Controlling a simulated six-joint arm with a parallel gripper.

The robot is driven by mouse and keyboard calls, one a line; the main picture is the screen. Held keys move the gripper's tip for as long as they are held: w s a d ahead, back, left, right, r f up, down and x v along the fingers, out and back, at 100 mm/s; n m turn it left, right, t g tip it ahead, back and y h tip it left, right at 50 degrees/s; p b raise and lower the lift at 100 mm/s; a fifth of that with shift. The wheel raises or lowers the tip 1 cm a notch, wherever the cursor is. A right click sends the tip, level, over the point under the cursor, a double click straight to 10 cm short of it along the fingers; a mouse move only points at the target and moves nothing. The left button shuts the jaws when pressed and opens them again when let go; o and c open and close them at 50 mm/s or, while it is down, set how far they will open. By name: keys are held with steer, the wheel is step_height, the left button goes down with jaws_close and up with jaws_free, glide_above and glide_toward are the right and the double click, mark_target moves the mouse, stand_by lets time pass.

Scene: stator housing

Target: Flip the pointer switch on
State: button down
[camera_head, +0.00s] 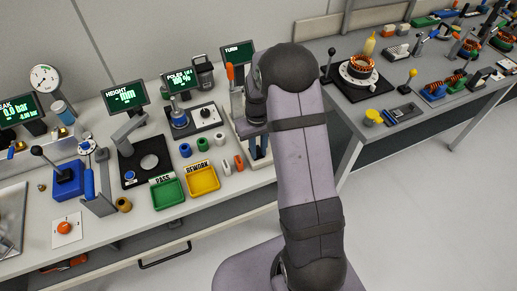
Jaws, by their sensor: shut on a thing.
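A white plate with a round orange-red knob (67,228) lies at the front left of the bench. It looks like a rotary switch with small marks, too small to read. A second plate carries a black knob (205,113), next to the metal post at the back. I cannot tell for sure which is the pointer switch, nor which way either knob points. My arm rises from the bottom and bends over the bench's right end. My fingers are hidden behind the arm, so neither their opening nor anything between them shows.
A green PASS tray (168,194) and a yellow REWORK tray (202,180) stand at the front edge. A blue lever box (68,180) stands at left. Several small parts lie near the trays. Another bench (352,128) with a wound stator (360,68) is at right.

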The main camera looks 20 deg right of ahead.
steer(key=shift+w+r+g+p, duration=0.15)
steer(key=shift+w+g+p, duration=0.35)
steer(key=shift+g, duration=0.5)
steer(key=shift+w+g, duration=0.1)
steer(key=shift+g, duration=0.9)
steer(key=shift+r, duration=0.1)
steer(key=c, duration=1.6)
jaws_free()
steer(key=shift+w, duration=0.1)
